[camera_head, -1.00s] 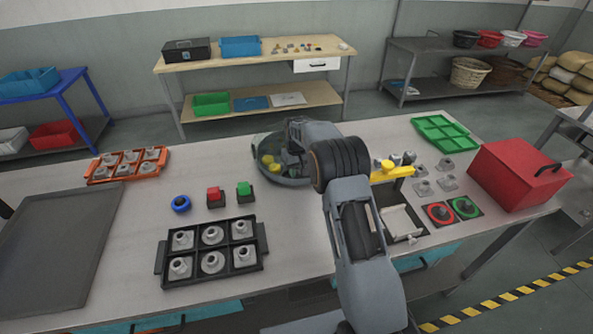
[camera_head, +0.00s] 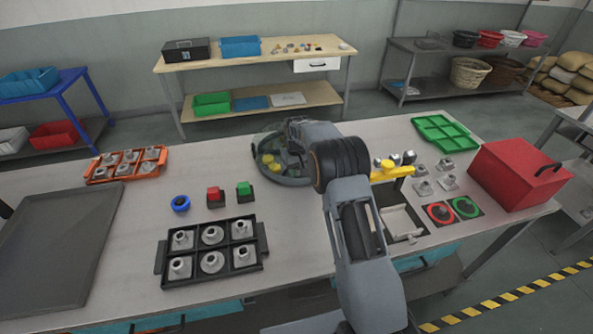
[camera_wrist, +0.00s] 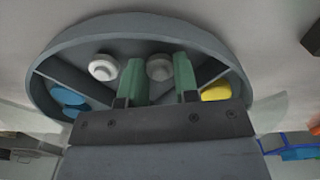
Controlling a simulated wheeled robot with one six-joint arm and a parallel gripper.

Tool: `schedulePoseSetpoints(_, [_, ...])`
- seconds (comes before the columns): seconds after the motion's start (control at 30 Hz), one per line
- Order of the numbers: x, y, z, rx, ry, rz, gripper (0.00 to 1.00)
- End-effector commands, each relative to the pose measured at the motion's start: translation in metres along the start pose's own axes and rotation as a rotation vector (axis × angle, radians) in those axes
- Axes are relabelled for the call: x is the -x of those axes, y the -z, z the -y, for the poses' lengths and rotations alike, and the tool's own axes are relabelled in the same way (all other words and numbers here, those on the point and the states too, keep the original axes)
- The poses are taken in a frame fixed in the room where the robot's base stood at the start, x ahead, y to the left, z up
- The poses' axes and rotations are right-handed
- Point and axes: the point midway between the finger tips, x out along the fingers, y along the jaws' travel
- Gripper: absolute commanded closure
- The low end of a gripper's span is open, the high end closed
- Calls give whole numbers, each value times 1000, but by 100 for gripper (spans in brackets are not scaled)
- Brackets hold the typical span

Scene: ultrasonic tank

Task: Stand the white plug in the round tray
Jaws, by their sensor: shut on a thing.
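The round tray (camera_wrist: 65,48) is grey, with a raised rim and thin dividers; in the head view it (camera_head: 262,178) is partly hidden by my arm. My gripper (camera_wrist: 158,75) has green fingers, over the tray in the wrist view. It is shut on a pale, round-topped plug (camera_wrist: 160,67), shaded grey-white. I cannot tell whether this plug touches the tray floor. Another white plug (camera_wrist: 102,67) is in the tray, left of the fingers. In the head view my gripper (camera_head: 297,148) is at the tray, its fingertips unclear.
Blue pieces (camera_wrist: 68,95) and a yellow piece (camera_wrist: 216,91) lie in the tray. A yellow fixture (camera_head: 393,173) stands close right of my arm. A black rack (camera_head: 165,283) of grey parts and red and green blocks stand in front. A red box (camera_head: 512,178) is at right.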

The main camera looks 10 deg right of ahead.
Motion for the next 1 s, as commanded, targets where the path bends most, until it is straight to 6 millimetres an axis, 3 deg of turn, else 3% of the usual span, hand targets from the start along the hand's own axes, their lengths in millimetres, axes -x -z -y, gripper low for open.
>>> schedulePoseSetpoints(0.93, [-1,0,0,0,0,0,93])
schedulePoseSetpoints(0.97, [-1,0,0,0,0,0,71])
schedulePoseSetpoints(1.0, [-1,0,0,0,0,0,67])
